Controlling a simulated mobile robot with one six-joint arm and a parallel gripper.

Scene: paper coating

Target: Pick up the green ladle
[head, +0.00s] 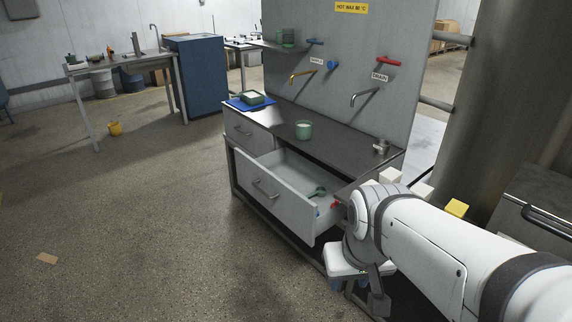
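The green ladle (318,192) lies inside the open drawer (272,195), toward its right end. It is small in the head view, and I cannot make out its full shape. My gripper (358,284) hangs in front of and to the right of the drawer, lower in the picture and apart from the ladle. My wrist covers part of the gripper, so I cannot tell whether its fingers are open or shut.
Red and blue small items (335,205) lie near the ladle. The counter (340,150) above holds a green cup (303,130), a blue tray (240,105) and a small metal part (381,146). Taps (365,97) jut from the panel. Floor at left is open.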

